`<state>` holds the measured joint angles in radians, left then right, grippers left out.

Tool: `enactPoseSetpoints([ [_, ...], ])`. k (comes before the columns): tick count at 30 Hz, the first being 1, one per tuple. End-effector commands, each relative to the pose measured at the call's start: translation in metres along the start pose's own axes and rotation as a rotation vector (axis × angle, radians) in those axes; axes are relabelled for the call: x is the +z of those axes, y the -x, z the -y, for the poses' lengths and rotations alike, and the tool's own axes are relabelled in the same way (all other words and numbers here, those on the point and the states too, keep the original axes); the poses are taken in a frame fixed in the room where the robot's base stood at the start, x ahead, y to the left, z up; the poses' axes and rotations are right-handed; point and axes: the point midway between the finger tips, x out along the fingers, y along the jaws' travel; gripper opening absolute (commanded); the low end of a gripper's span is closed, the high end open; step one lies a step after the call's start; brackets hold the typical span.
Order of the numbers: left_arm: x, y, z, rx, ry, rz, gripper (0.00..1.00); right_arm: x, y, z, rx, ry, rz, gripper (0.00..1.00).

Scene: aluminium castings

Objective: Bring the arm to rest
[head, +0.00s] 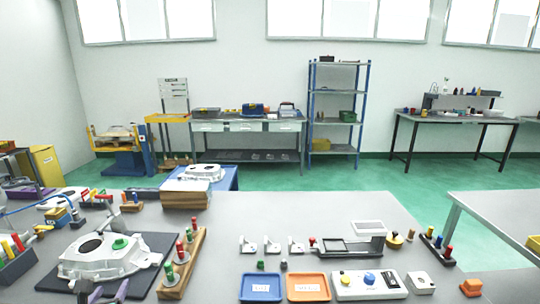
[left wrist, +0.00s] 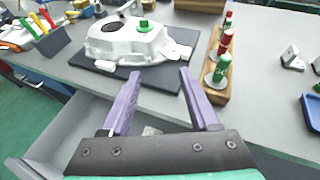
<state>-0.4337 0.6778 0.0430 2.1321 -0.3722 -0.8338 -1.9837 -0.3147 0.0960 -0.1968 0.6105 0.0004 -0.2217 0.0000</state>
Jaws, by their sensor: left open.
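My left gripper (head: 104,294) shows at the bottom left of the head view, its two purple fingers apart. In the left wrist view the left gripper (left wrist: 156,100) is open with nothing between its fingers, in front of the table's near edge and an open drawer (left wrist: 50,140). The white aluminium casting (head: 100,254) lies on a dark mat (head: 148,268) beyond the fingers, with a green piece (head: 120,244) on top. The casting also shows in the left wrist view (left wrist: 115,42). My right gripper is not in view.
A wooden rack (head: 182,264) with red and green-topped plugs stands right of the mat. A blue tray (head: 261,287), an orange tray (head: 307,287) and a white button box (head: 368,286) line the front edge. The table middle (head: 300,212) is clear.

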Motion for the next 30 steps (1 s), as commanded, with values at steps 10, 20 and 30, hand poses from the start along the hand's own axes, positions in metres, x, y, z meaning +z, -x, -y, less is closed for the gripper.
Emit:
enactPoseSetpoints([
  [10, -0.062, 0.023, 0.005, 0.108, 0.644, -0.188, 0.61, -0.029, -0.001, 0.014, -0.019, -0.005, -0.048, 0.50],
  [20, -0.140, 0.073, 0.028, 0.418, 1.492, -0.405, 0.61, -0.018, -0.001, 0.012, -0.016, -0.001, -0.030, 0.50],
  [30, -0.199, 0.146, 0.068, 0.983, 2.258, -0.510, 0.61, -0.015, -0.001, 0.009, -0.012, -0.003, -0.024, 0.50],
])
